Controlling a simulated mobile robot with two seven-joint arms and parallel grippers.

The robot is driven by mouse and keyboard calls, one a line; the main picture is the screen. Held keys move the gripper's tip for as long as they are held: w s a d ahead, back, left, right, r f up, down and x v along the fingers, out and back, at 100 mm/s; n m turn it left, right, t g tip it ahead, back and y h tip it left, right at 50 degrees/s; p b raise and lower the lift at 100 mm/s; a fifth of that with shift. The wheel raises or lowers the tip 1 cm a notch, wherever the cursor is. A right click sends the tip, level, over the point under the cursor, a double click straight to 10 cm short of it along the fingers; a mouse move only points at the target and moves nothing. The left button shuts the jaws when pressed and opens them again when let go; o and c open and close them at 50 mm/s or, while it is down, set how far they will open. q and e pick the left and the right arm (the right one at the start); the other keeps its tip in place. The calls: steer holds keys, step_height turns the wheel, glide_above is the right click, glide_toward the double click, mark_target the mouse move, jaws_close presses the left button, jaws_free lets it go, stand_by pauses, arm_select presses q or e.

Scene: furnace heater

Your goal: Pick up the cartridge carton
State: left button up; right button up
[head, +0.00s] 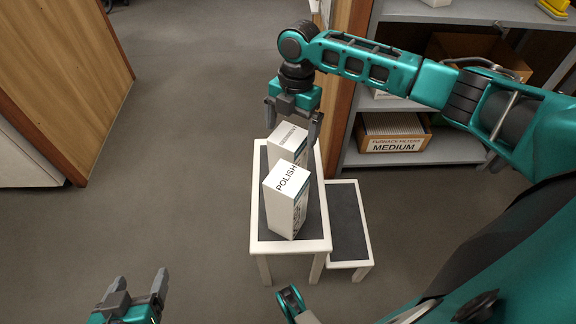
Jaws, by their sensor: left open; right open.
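Two white cartons stand upright on a small white-framed stand (322,244) with a dark top. The front carton (287,200) reads "POLISH", with the rest of its lettering hard to make out. The rear carton (289,139) has small text on top that I cannot read surely, and its lower part is hidden by the front one. I cannot tell which is the cartridge carton. My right gripper (293,122) is open and empty at the rear carton's top, fingers pointing down on either side; contact is unclear. My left gripper (137,283) is open and empty at the bottom left, away from the cartons.
A lower step (349,225) with a dark top adjoins the stand's right side and is empty. A grey shelf unit (373,158) stands at the upper right, holding a box (394,137) marked "FURNACE FILTERS MEDIUM". A wooden panel (65,70) is at the upper left. Floor to the left is clear.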

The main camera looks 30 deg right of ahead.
mark_target(288, 135)
steer(key=f, duration=0.2)
steer(key=f+b, duration=0.1)
steer(key=a+f+b, duration=0.1)
steer(key=f, duration=0.1)
steer(key=shift+f, duration=0.3)
steer(key=shift+c, duration=0.3)
steer(key=shift+w+r, duration=0.1)
steer(key=c, duration=1.6)
steer(key=shift+o, duration=0.2)
